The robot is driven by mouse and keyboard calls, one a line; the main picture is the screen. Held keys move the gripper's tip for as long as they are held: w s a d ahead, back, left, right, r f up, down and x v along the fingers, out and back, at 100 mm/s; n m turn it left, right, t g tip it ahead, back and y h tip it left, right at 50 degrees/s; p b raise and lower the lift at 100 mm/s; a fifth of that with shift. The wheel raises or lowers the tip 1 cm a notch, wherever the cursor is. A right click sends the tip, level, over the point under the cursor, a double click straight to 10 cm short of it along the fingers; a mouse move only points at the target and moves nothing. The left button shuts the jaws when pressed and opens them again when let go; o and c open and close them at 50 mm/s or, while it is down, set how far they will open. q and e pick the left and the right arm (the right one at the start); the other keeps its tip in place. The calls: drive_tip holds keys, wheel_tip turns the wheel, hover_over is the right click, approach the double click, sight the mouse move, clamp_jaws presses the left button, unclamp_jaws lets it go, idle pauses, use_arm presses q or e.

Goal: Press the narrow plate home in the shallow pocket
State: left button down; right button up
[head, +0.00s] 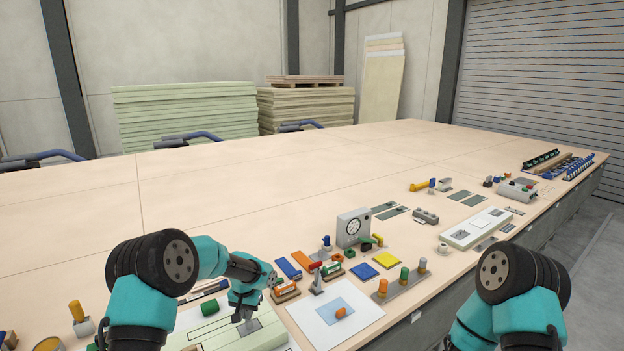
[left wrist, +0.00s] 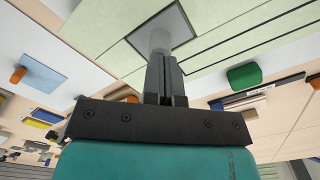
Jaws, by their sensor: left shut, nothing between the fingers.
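A grey plate (head: 251,328) lies in a pale green panel (head: 205,335) with dark grooves, at the bottom of the head view. The plate also shows in the left wrist view (left wrist: 178,20), with a dark outline around it. I cannot tell whether it is flush with the panel. My left gripper (head: 244,315) is shut and empty, pointing down over the plate. My right gripper is out of view.
A white sheet with a blue patch (head: 318,318) lies right of the panel. The far table (head: 230,195) is clear.

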use_arm(q)
drive_tip(key=shift+f, duration=0.25)
idle(0.4)
drive_tip(key=shift+f, duration=0.35)
drive_tip(key=shift+f, duration=0.1)
idle(0.8)
drive_tip(key=shift+r, duration=1.55)
drive_tip(key=shift+r, duration=0.1)
drive_tip(key=shift+r, duration=1.95)
